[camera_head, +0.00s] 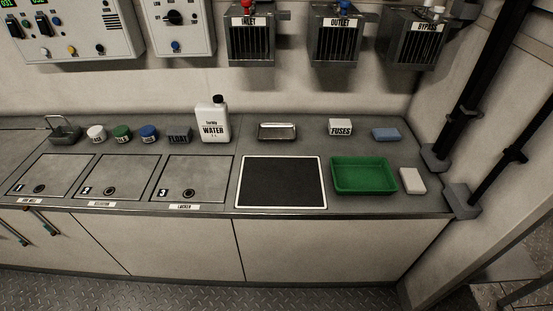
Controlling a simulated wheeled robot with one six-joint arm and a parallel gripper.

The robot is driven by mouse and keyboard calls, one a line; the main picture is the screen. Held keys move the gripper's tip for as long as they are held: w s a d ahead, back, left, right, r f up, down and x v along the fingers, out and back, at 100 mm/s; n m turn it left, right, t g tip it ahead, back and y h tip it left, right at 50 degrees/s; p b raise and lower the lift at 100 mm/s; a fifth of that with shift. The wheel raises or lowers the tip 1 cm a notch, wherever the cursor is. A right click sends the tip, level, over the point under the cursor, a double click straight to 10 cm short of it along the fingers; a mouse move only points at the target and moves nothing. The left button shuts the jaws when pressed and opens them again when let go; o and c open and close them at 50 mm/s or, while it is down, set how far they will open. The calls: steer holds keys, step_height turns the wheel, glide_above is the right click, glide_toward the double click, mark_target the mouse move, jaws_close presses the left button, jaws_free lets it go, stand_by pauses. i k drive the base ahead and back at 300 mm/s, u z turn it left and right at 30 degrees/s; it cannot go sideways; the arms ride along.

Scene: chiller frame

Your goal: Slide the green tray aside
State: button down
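The green tray (364,188) lies flat on the grey counter, right of a black panel with a white border. It is shallow, rectangular and looks empty. Its left edge is close beside the black panel, and a small white block is close to its right. My gripper does not show in the camera_head view.
The black panel (281,182) is bare. The white block (412,181) stands near the counter's right end. Behind are a metal dish (277,132), a FUSES box (340,127) and a blue block (386,134). A WATER bottle (215,122) stands further left.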

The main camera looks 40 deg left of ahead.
mark_target(369, 175)
steer(key=u, duration=1)
steer(key=i, duration=0.95)
steer(key=u, duration=0.65)
